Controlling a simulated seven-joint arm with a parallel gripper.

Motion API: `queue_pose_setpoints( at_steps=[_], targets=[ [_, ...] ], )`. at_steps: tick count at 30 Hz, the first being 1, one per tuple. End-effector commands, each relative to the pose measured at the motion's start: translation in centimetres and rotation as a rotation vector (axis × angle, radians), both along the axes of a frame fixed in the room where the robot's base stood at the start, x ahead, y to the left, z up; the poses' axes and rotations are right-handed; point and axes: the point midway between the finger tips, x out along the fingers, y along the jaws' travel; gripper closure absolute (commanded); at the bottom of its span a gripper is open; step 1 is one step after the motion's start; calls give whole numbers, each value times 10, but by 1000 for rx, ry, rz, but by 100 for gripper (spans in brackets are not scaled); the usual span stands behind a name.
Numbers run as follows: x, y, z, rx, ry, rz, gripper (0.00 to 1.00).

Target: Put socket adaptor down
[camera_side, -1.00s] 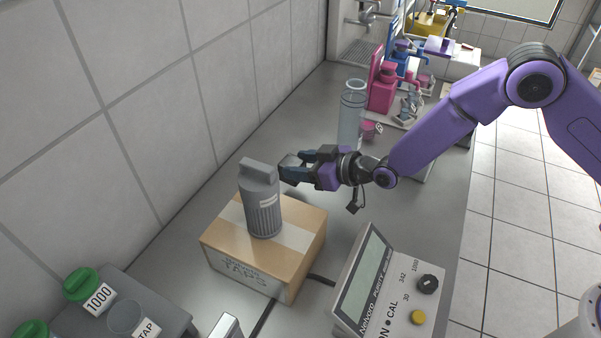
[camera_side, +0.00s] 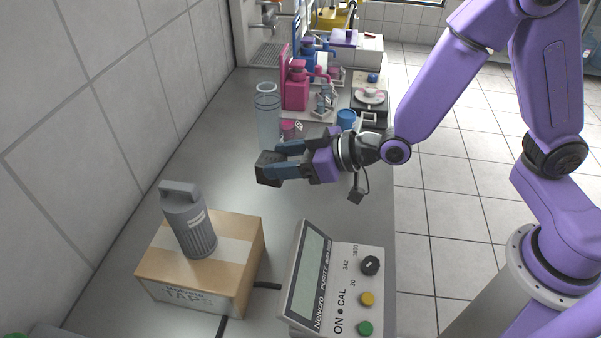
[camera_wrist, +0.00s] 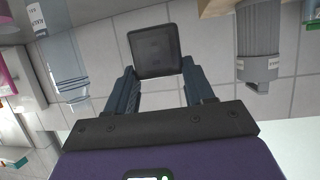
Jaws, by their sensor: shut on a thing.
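The socket adaptor (camera_side: 268,168), a dark, nearly black square block, is held at the tips of my gripper (camera_side: 284,162). In the wrist view the adaptor (camera_wrist: 155,50) shows its flat square face between the two blue-grey fingers of my gripper (camera_wrist: 158,72). It is in the air above the grey bench (camera_side: 245,205), apart from the things around it. The fingers are shut on its sides, and nothing shows directly beneath it in contact.
A grey ribbed canister with a handle (camera_side: 190,222) stands on a cardboard box (camera_side: 205,298) at left. A clear cylinder (camera_side: 267,110) stands behind my gripper. A purity meter (camera_side: 310,270) is in front. Pink and blue apparatus (camera_side: 297,85) is farther back. Bare bench lies between box and cylinder.

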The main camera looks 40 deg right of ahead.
Motion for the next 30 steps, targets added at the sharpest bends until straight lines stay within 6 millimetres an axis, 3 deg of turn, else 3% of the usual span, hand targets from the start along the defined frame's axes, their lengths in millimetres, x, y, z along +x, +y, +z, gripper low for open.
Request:
queue_pose_setpoints(
  at_steps=[16, 30],
  targets=[
    [28, -27, -4, 1, -1, 178, 79],
    [26, -78, -23, 4, 3, 461, 79]
  ],
)
